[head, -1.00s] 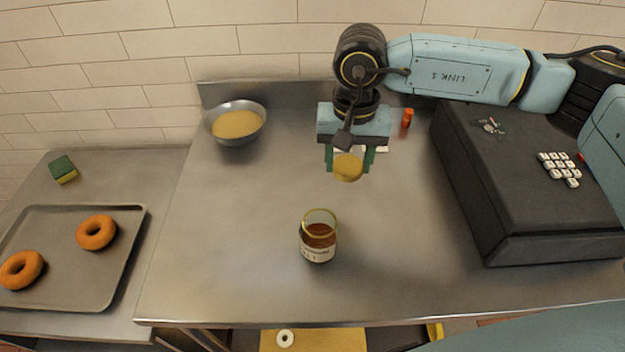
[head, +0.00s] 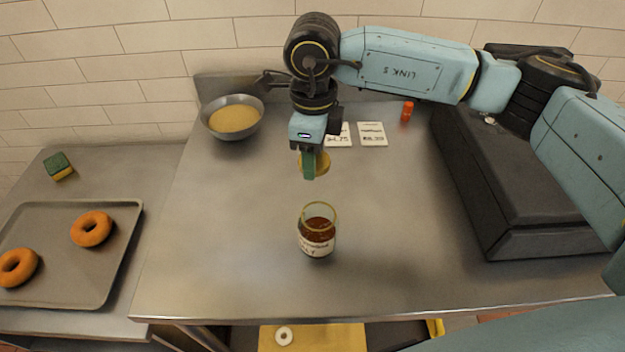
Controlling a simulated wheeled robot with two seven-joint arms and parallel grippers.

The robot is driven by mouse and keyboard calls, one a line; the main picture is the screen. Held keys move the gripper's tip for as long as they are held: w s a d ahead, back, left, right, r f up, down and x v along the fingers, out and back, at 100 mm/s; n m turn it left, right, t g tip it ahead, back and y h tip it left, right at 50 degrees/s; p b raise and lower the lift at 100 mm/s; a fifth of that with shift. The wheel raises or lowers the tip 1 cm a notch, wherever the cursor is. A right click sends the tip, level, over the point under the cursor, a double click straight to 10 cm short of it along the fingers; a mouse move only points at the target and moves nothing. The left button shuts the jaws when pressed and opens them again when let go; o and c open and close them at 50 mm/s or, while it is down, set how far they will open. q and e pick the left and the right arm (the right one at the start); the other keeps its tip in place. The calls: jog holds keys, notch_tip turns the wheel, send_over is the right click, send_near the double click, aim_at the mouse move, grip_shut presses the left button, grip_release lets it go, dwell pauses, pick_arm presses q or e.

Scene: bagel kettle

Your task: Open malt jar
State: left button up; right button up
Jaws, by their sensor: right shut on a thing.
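The malt jar (head: 317,241) stands upright on the steel counter in the head view. It is glass with dark brown contents, a white label and an open top with a yellowish rim. My right gripper (head: 314,166) is above and behind the jar, pointing down. My left gripper is not in view.
A metal bowl of yellowish contents (head: 235,120) stands at the back left. Price cards (head: 372,134) and a small orange-red bottle (head: 407,111) are at the back. A dark box-like unit (head: 500,190) stands right. A tray (head: 75,283) with two bagels (head: 91,229) and a sponge (head: 58,166) are left. The counter around the jar is clear.

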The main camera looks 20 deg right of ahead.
aim_at(299, 202)
jog(key=m, duration=0.1)
jog(key=a+m, duration=0.1)
jog(key=m, duration=0.3)
jog(key=shift+w+a+f, duration=0.1)
jog(key=shift+a, duration=0.25)
jog(key=f+m, duration=0.2)
jog(key=f, duration=0.1)
jog(key=a+f+m, duration=0.1)
jog(key=f+m, duration=0.1)
jog(key=f, duration=0.1)
jog(key=f+m+b, duration=0.1)
jog(key=f, duration=0.2)
jog(key=shift+a+f+m, duration=0.2)
jog(key=shift+f+m, duration=0.15)
jog(key=shift+m, duration=0.05)
jog(key=shift+w+f, duration=0.1)
jog(key=shift+f, duration=0.1)
jog(key=shift+f, duration=0.15)
jog(key=o, duration=1.1)
